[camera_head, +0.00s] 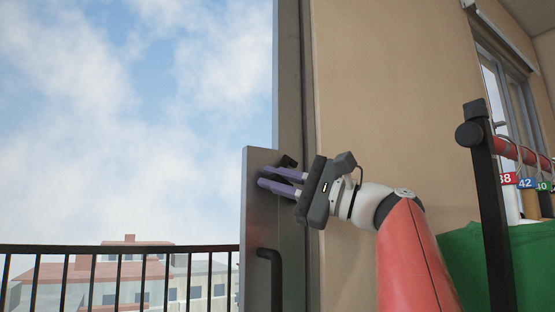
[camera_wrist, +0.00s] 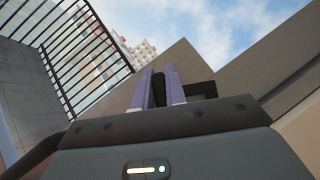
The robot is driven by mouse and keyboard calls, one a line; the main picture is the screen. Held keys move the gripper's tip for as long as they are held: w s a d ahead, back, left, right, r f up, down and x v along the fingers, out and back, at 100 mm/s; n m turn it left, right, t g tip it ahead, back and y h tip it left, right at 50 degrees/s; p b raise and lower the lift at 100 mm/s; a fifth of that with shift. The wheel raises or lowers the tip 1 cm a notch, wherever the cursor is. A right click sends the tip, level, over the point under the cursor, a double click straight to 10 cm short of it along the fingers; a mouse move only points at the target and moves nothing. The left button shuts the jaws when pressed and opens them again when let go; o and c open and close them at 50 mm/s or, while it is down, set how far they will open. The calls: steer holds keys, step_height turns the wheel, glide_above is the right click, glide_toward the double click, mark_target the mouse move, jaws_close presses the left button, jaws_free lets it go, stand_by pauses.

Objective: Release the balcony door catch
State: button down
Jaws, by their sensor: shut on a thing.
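The balcony door (camera_head: 257,220) is a grey panel standing edge-on beside the opening, with a dark bar handle (camera_head: 270,275) low on it. The black catch (camera_head: 286,161) shows near the top of the panel, partly hidden behind my purple fingers. My gripper (camera_head: 266,177) reaches in from the right at the catch, its fingers close together and shut on it. The spot between the fingers is hard to see.
A black balcony railing (camera_head: 120,248) runs outside at the left, with buildings and sky beyond. A beige wall (camera_head: 390,100) is behind my arm. At the right stands a clothes rack (camera_head: 487,200) with numbered tags and green cloth (camera_head: 470,262).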

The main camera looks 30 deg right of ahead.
steer(key=shift+n+g+h+p, duration=0.4)
steer(key=shift+n+g+p, duration=0.25)
steer(key=shift+n+g, duration=0.4)
steer(key=shift+f+n+g+h, duration=0.25)
steer(key=shift+n+g+h, duration=0.25)
steer(key=shift+n, duration=0.55)
steer(key=c, duration=1.4)
jaws_free()
steer(key=shift+c, duration=0.2)
